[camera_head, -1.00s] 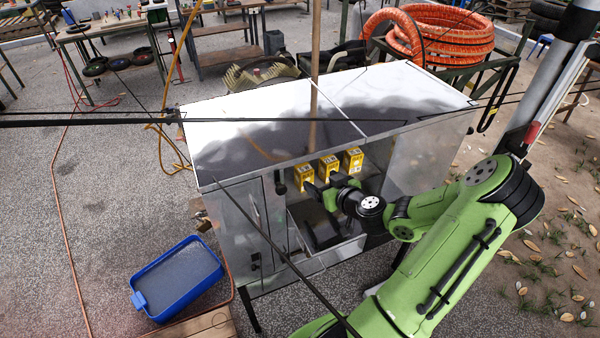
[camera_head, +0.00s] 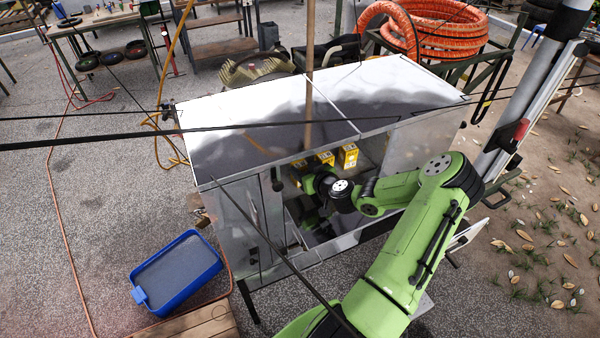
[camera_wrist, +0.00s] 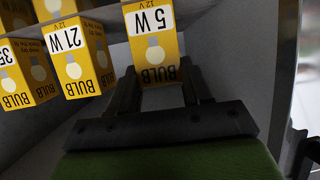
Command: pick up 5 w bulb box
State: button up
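The 5 W bulb box (camera_wrist: 152,45) is yellow and white and appears upside down in the wrist view. My gripper (camera_wrist: 158,68) has one dark finger on each side of its near end. The fingers lie very close to the box's sides, and I cannot tell whether they press on it. In the head view my gripper (camera_head: 307,185) is inside the open cart compartment, below the leftmost box (camera_head: 298,165), which it partly hides.
The 21 W box (camera_wrist: 78,55) and the 35 W box (camera_wrist: 22,72) stand beside it on the shelf. The metal cart (camera_head: 250,115) has a flat top above the compartment and side walls. A blue tray (camera_head: 178,272) lies on the ground at left.

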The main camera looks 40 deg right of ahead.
jog(key=c, duration=0.4)
jog(key=shift+o, duration=0.2)
jog(key=shift+s+r, duration=0.1)
